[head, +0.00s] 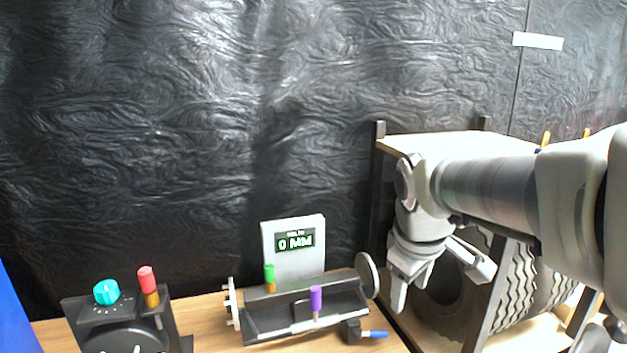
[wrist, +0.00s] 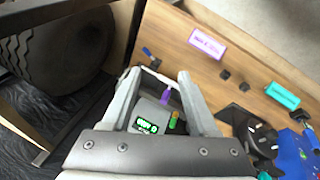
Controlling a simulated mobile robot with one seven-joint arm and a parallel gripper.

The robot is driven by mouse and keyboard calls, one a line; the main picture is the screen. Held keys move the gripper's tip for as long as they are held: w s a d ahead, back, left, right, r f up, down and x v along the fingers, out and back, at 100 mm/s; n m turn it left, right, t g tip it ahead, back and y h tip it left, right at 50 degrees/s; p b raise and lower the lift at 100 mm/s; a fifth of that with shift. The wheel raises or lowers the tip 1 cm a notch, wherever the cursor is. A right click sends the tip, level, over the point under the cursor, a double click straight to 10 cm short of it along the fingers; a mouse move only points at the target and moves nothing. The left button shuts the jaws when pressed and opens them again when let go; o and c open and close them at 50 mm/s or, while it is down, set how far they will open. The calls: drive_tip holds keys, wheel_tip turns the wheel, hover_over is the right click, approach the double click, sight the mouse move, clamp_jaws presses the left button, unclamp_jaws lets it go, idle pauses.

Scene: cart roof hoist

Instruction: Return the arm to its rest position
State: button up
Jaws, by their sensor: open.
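My gripper (head: 435,283) hangs from my arm (head: 490,192) at the right of the head view, pointing down in front of a shelf with tyres. Its jaws are apart and nothing is held between them. In the wrist view the two fingers of my gripper (wrist: 160,82) stand apart, with the grey measuring device (wrist: 150,114) showing between them, farther off. The arm reaches in from the right edge of the head view, bent down at the wrist. I cannot tell whether the gripper touches the shelf.
The shelf (head: 440,144) holds several tyres (head: 530,285) behind my arm. A black unit (head: 118,330) with a teal knob (head: 106,292) and red-topped handle (head: 147,280) stands farther left.

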drive_tip(key=s+a+r+m+t+y+p, duration=0.1)
drive_tip(key=s+m, duration=0.6)
drive_tip(key=s, duration=0.7)
drive_tip(key=shift+s+p, duration=0.4)
drive_tip(key=shift+p, duration=0.3)
